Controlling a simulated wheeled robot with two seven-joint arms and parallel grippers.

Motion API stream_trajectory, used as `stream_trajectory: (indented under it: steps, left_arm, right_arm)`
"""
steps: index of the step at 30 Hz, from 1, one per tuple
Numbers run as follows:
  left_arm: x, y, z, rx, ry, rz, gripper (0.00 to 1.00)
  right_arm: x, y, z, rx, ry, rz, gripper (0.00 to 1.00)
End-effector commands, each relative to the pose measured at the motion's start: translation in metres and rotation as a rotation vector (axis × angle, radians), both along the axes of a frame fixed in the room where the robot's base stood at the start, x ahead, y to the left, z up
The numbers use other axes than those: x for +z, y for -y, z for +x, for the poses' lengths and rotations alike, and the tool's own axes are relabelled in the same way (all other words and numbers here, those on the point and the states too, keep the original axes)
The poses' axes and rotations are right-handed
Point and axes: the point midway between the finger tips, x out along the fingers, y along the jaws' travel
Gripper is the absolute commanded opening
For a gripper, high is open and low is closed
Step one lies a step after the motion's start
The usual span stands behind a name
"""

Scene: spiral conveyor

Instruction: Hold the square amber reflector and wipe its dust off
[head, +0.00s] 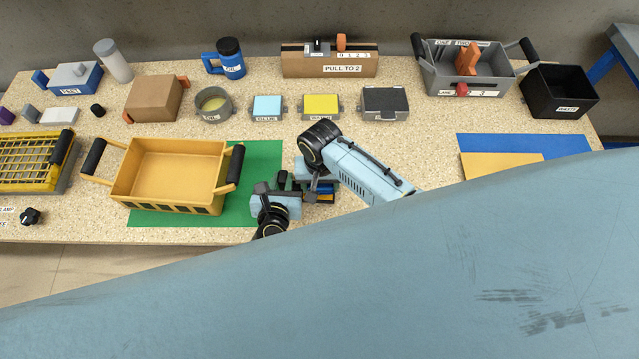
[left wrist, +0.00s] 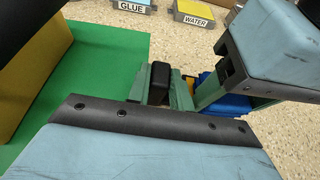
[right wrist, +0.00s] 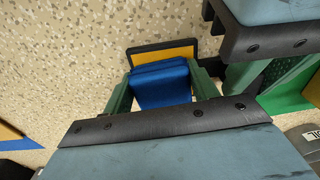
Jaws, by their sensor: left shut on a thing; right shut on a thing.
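The amber reflector (right wrist: 182,53), a square amber plate in a black frame, shows in the right wrist view, partly covered by a blue block (right wrist: 160,84). My right gripper (right wrist: 158,92) is shut on that blue block, which lies over the amber face; I cannot tell if they touch. In the left wrist view my left gripper (left wrist: 161,88) is shut on a black part (left wrist: 161,80), which seems to belong to the reflector. The blue block also shows there (left wrist: 226,104). In the head view both grippers meet right of the green mat. Dust cannot be made out.
A yellow crate (head: 124,190) stands on the green mat (head: 262,160) to the left. Behind are a glue pad (head: 267,105), a water pad (head: 320,104) and a dark pad (head: 385,102). A black bin (head: 558,106) stands at the back right. My blue arm hides the front right.

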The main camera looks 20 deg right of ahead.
Motion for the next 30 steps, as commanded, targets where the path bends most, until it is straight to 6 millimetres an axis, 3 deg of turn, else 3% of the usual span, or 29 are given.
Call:
stream_trajectory:
  steps: [8,30]
  left_arm:
    - [-0.004,0.0,-0.004,-0.005,-0.01,0.002,0.0]
    - [-0.004,0.0,-0.004,-0.005,-0.01,0.002,0.0]
  right_arm:
    - [-0.003,-0.02,0.007,0.0,-0.002,0.001,0.35]
    - [0.001,-0.025,0.009,0.001,0.001,0.003,0.35]
